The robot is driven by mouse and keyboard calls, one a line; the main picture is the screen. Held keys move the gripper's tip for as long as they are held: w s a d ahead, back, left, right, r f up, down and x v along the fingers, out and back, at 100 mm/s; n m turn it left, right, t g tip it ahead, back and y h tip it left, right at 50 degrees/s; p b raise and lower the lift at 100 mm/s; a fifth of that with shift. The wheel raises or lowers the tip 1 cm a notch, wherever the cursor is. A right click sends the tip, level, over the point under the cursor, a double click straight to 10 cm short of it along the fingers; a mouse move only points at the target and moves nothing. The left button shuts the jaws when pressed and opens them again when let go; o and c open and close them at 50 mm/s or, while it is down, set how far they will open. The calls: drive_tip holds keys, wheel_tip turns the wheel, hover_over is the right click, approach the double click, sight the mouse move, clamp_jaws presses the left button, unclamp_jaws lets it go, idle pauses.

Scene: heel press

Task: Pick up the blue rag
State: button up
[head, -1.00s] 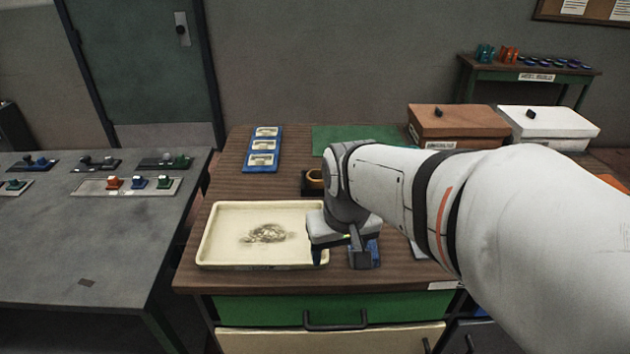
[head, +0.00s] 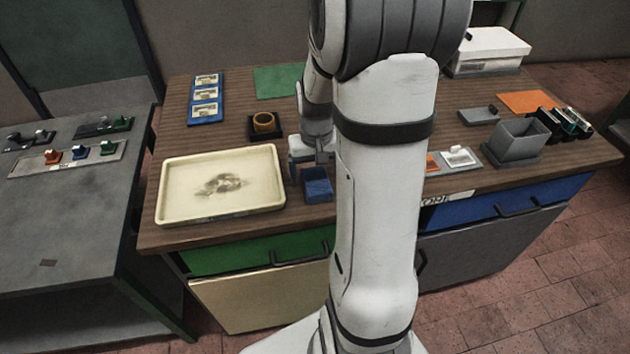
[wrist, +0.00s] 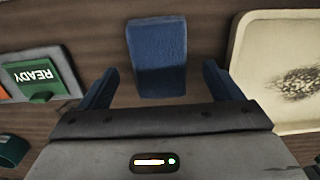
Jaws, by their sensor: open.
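The blue rag (head: 318,187) is a small, thick, block-like blue piece on the brown table (head: 290,222), just right of the cream tray. It also shows at the top middle of the wrist view (wrist: 157,45). My gripper (wrist: 160,70) is open and empty, with one blue finger to either side of the rag's near part in that picture. In the head view my gripper (head: 307,168) is close to the rag, partly hidden by my arm. I cannot tell its exact height or whether it touches the rag.
The cream tray (head: 165,212) holds a dark smudge. A brown ring-shaped cup (head: 264,122) stands behind the rag. A green READY sign (wrist: 38,80) lies left in the wrist view. A grey open box (head: 515,142) stands right. The table's front edge is close to the rag.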

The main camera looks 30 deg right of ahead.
sight(316, 180)
drive_tip(key=shift+f, duration=1.4)
drive_tip(key=shift+c, duration=0.4)
drive_tip(key=c, duration=1)
wheel_tip(316, 180, up, 10)
drive_tip(key=shift+r, duration=0.1)
drive_tip(key=o, duration=0.5)
drive_tip(key=c, duration=0.4)
